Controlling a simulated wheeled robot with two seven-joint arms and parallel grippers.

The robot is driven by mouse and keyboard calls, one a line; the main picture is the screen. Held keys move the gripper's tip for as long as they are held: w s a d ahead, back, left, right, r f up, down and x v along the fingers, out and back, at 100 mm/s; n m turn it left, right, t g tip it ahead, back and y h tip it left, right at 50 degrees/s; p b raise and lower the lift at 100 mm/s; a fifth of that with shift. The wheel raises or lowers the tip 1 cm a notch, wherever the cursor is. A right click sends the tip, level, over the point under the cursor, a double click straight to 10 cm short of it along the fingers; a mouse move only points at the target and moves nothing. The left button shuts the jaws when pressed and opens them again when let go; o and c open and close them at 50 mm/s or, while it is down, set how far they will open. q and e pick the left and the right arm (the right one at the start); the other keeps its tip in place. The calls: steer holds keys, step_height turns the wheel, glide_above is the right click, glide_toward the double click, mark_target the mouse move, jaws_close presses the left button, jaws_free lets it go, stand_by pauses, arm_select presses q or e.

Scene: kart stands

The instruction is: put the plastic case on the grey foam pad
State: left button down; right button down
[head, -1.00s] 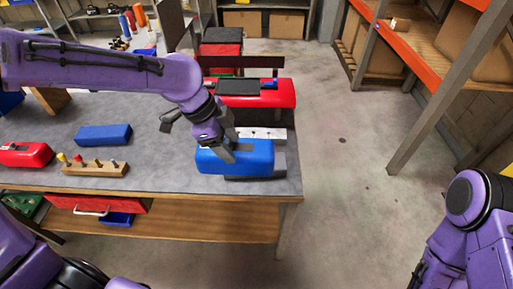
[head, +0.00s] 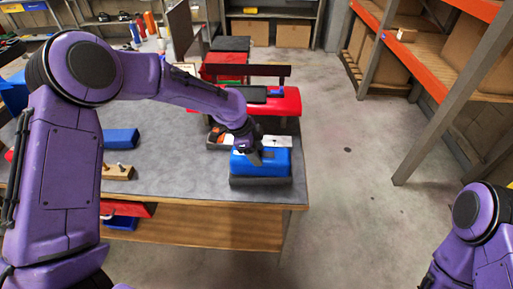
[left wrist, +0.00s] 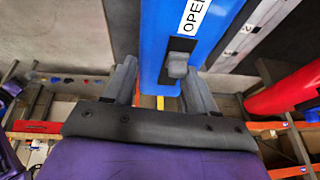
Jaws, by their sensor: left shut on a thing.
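The blue plastic case (head: 272,162) is near the right front corner of the grey workbench. In the left wrist view the case (left wrist: 185,25) shows a white "OPEN" label and a grey latch. My left gripper (head: 251,157) comes down from above and is shut on it, with a finger on either side in the left wrist view (left wrist: 165,88). The grey foam pad (head: 262,182) shows as a dark band directly under the case's front side. The case lies over the pad, seemingly resting on it; any small gap is hard to tell. My right gripper is out of view.
A red toolbox-like object (head: 285,101) stands behind the case, with a white marked strip (head: 277,139) between. Another blue block (head: 121,138) and a wooden peg holder (head: 117,172) lie to the left. The bench's right edge is close to the case.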

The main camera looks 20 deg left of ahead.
arm_select(q)
steer(key=shift+s, duration=0.1)
steer(key=shift+c, duration=1.7)
jaws_free()
steer(key=shift+r, duration=0.15)
steer(key=b+v, duration=0.1)
steer(key=v, duration=1.1)
steer(key=shift+b, duration=0.3)
